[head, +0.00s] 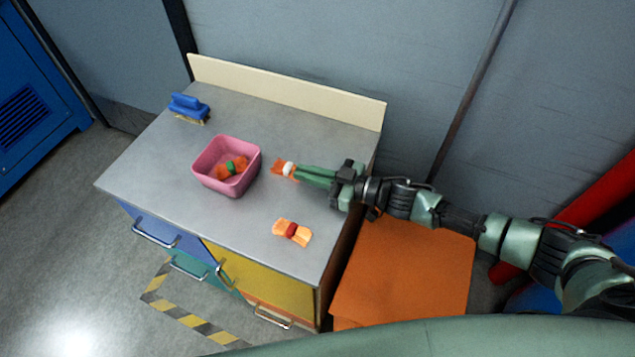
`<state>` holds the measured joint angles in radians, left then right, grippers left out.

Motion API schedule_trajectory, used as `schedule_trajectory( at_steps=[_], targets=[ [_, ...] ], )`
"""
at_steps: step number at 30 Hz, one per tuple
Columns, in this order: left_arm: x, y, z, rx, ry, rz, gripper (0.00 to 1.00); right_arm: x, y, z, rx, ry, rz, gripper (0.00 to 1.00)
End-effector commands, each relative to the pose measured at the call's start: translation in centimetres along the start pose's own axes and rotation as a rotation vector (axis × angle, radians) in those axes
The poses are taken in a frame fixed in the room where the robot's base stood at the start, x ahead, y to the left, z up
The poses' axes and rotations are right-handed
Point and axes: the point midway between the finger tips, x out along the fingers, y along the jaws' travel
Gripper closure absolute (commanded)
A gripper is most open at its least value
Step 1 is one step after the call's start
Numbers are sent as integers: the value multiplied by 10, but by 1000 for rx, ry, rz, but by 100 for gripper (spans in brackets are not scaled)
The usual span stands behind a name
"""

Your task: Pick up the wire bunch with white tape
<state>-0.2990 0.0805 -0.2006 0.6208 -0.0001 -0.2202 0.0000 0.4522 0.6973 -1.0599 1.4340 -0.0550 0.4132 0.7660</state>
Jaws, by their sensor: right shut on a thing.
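The wire bunch with white tape (286,168) is orange with a white band around its middle. It is at the tips of my right gripper (298,172), over the grey tabletop right of the pink bin. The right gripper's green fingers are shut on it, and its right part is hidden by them. I cannot tell whether the bunch touches the table. My left gripper is not in view.
A pink bin (211,185) holds an orange bunch with green tape (231,168). An orange bunch with red tape (292,232) lies near the front right of the tabletop (165,160). A blue brush (188,106) is at the back left. A raised cream board (290,92) edges the back.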

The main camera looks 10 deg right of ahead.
Motion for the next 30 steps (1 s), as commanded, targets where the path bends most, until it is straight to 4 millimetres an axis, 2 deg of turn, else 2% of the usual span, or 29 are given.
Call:
schedule_trajectory(
  at_steps=[1, 7, 11, 14, 24, 30],
  targets=[
    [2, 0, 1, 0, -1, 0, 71, -8, -8, 34, 14, -63, 4, 100],
    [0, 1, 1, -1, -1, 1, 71, -9, -7, 27, 13, -64, 5, 100],
    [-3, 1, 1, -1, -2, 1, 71, -12, -6, 12, 11, -64, 6, 100],
    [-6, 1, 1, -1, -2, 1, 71, -13, -5, -6, 10, -63, 6, 100],
    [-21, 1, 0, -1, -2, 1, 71, -20, -4, -101, 7, -48, 4, 100],
    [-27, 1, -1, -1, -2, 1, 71, -24, -3, -145, 9, -45, 4, 100]
  ],
)
